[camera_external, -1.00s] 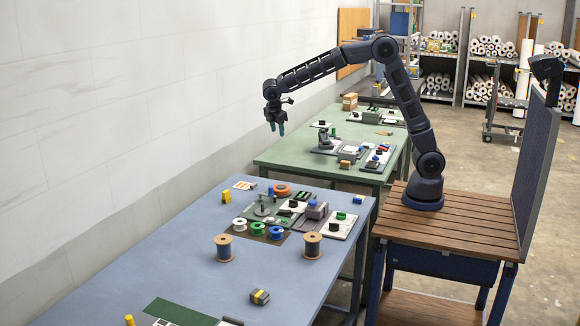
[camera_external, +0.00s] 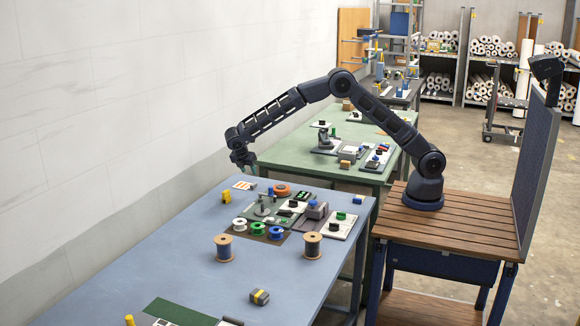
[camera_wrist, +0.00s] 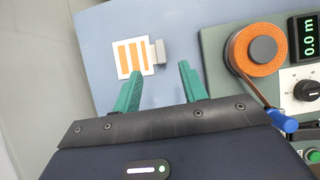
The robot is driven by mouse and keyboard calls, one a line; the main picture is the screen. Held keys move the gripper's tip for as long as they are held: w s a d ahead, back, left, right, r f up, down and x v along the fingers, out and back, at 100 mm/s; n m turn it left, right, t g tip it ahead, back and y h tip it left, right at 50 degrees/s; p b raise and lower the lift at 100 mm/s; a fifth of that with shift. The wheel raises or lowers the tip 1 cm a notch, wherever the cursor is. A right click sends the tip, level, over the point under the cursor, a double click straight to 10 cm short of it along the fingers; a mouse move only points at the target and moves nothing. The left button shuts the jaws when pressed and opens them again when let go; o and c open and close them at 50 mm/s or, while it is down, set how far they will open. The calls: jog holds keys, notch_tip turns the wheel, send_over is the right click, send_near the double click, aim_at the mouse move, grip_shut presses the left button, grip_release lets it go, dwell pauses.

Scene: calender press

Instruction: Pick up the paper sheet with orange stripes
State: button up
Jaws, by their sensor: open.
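The paper sheet with orange stripes (camera_wrist: 123,57) lies flat near the far edge of the blue table. It is a small white sheet, and in the external view (camera_external: 241,185) it sits at the table's back left. A small grey block (camera_wrist: 159,52) is at its right edge in the wrist view; I cannot tell if it is on or beside the sheet. My gripper (camera_wrist: 158,82) is open and empty, its green fingers pointing toward the sheet from above. In the external view my gripper (camera_external: 250,172) is over the back edge of the table, close to the sheet.
A yellow block (camera_external: 226,197) stands near the sheet. Several spools and devices fill the middle of the blue table (camera_external: 180,250). The wall is close on the left.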

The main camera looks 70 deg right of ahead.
aim_at(254, 184)
jog(key=x, duration=1)
jog(key=shift+a, duration=0.25)
grip_shut()
